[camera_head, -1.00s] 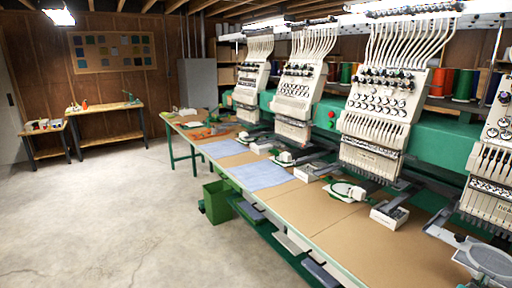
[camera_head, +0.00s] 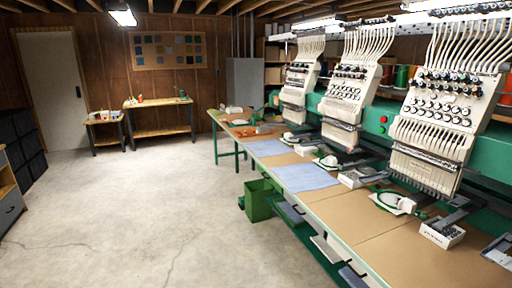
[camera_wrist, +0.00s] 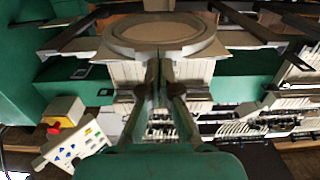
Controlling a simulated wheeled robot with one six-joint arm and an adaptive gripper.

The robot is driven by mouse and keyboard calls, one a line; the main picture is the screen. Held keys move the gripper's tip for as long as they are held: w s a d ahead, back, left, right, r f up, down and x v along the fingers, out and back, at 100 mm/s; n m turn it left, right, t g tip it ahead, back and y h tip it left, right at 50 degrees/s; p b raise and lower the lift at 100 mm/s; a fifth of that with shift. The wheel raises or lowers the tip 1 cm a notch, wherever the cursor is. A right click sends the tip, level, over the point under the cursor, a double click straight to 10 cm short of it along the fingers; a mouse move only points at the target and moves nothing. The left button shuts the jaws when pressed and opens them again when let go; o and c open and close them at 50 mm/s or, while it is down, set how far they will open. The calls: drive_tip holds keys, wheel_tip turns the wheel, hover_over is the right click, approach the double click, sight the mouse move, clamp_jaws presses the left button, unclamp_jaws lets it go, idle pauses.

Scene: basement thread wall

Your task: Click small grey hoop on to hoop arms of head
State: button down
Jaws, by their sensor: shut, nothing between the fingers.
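My gripper (camera_wrist: 159,88) shows in the wrist view with its two fingers shut and nothing between them; it is not in the head view. Beyond the fingertips at the top of the wrist view is a round pale hoop-like ring (camera_wrist: 118,38) with a tan inside. I cannot tell whether it is the small grey hoop, or whether the fingers touch it. Dark flat arms (camera_wrist: 250,28) lie on either side of it. In the head view the nearest full embroidery head (camera_head: 440,125) stands at right, with a green hoop (camera_head: 393,202) and dark arms (camera_head: 448,212) below it.
The long tan table (camera_head: 345,222) runs along the heads, with blue cloths (camera_head: 305,177) and a white parts box (camera_head: 442,233) on it. A green bin (camera_head: 259,200) stands at its front edge. Open concrete floor (camera_head: 140,220) lies left. Dark drawers (camera_head: 22,145) stand at far left.

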drive_tip(key=shift+d, duration=0.1)
drive_tip(key=shift+x, duration=5.4)
drive_tip(key=shift+v, duration=3.55)
